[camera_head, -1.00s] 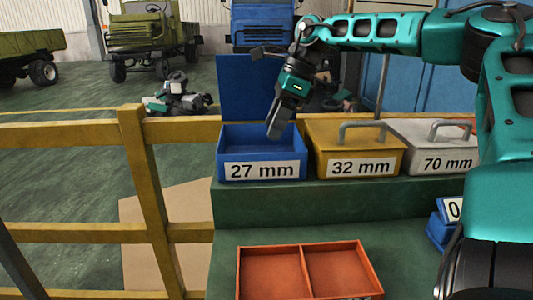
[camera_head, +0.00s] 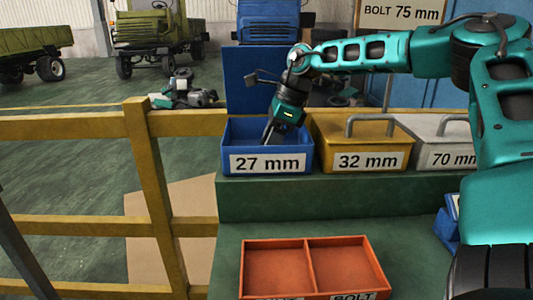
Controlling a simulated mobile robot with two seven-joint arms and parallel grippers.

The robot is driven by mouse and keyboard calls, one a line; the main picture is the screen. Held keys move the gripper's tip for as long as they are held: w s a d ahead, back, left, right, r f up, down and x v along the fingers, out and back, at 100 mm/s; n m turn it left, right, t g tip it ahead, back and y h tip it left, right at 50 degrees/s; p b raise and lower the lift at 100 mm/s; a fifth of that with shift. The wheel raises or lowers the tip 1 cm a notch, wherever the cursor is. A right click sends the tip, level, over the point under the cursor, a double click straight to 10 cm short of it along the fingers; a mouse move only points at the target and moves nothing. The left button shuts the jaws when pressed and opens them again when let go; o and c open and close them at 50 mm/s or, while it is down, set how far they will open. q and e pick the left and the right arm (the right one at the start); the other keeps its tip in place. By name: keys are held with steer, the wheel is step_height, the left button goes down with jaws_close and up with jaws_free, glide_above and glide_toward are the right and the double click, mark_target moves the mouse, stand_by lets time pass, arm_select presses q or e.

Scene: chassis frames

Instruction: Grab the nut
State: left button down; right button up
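A blue box labelled 27 mm (camera_head: 236,163) stands open on the green shelf, its lid raised at the back. My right gripper (camera_head: 268,138) reaches down into this box, with its fingertips inside below the rim. The front wall and the fingers hide the box's contents, so no nut shows. I cannot tell whether the fingers are open or closed. My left gripper is not in view.
A closed yellow 32 mm box (camera_head: 362,155) and a grey 70 mm box (camera_head: 440,150) stand to the right. An empty two-part orange tray (camera_head: 306,245) lies on the lower green surface. A yellow railing (camera_head: 150,190) runs at left.

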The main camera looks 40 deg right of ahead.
jaws_close()
stand_by(0.3)
